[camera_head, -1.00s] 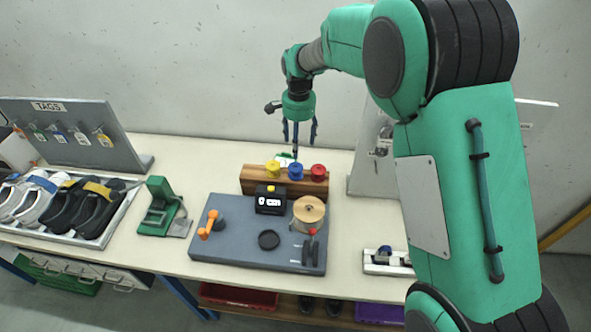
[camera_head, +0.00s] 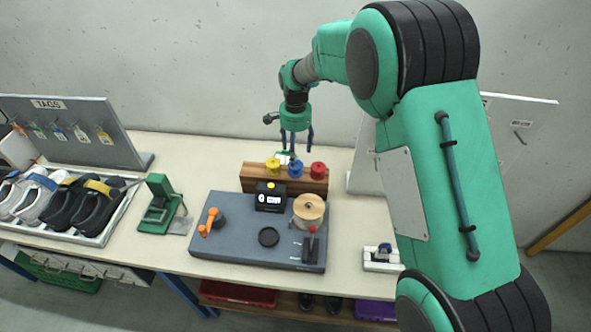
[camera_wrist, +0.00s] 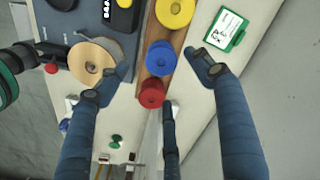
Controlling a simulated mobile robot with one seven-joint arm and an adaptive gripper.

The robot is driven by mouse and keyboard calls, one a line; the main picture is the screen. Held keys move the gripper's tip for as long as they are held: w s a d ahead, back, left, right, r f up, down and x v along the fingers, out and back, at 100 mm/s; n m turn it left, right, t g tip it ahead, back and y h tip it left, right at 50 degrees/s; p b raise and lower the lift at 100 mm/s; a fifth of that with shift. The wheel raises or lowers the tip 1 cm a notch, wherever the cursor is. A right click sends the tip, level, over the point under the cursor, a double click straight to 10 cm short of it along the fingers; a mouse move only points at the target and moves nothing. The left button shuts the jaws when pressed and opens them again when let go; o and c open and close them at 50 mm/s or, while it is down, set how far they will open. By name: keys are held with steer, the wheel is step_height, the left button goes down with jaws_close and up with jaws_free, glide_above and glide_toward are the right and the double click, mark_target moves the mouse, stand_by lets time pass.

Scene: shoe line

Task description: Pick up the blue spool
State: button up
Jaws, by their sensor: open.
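The blue spool (camera_head: 295,169) stands on a wooden block (camera_head: 285,186) between a yellow spool (camera_head: 272,166) and a red spool (camera_head: 318,170). In the wrist view the blue spool (camera_wrist: 161,59) shows from above, between the yellow spool (camera_wrist: 174,12) and the red spool (camera_wrist: 150,94). My gripper (camera_head: 295,150) points down just above the blue spool, and a finger covers part of it in the head view. In the wrist view my gripper's fingers (camera_wrist: 152,78) are spread wide to either side of the spool row, with nothing between them held.
A grey station (camera_head: 235,240) with an orange crank, a black display and a large tan spool (camera_head: 308,208) stands in front of the block. A green clip card (camera_wrist: 228,28) lies behind it. A shoe tray (camera_head: 100,235) and green tool (camera_head: 160,205) are to the left.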

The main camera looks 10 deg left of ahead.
mark_target(295, 168)
steer(key=shift+f, duration=2.15)
steer(key=shift+f, duration=2.55)
steer(key=shift+c, duration=0.2)
steer(key=c, duration=1.2)
